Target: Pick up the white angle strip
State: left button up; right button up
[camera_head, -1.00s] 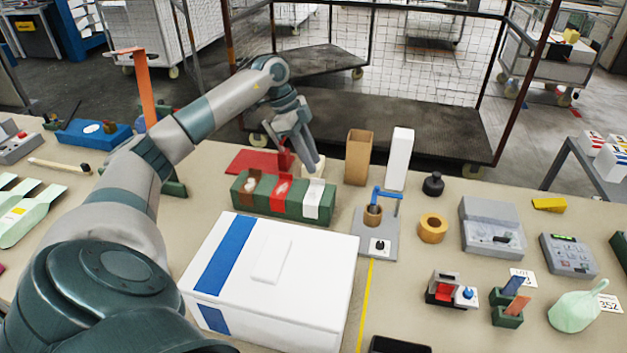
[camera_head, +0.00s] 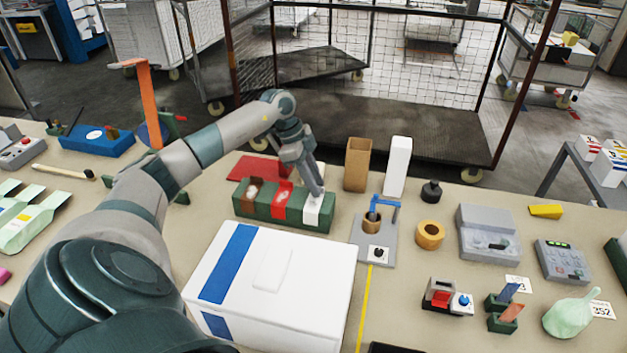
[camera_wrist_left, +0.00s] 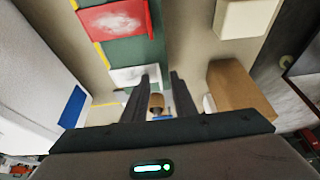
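The white angle strip (camera_head: 313,210) lies over the right end of a long green block (camera_head: 262,207), beside a red strip (camera_head: 282,198) and a brown one (camera_head: 247,193). In the left wrist view the white strip (camera_wrist_left: 128,75) shows just ahead of the left fingertips, near the left finger. My left gripper (camera_head: 317,191) is just above or at the strip's top; I cannot tell whether it touches. In the wrist view its two fingers (camera_wrist_left: 160,88) stand apart, with no object clearly held between them. My right gripper is not in view.
A white box with blue stripes (camera_head: 285,290) stands in front of the green block. A brown box (camera_head: 357,164) and a tall white block (camera_head: 397,166) stand behind right. A grey press with a blue handle (camera_head: 375,245) is close on the right.

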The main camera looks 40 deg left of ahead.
pick_arm(q)
grip_shut()
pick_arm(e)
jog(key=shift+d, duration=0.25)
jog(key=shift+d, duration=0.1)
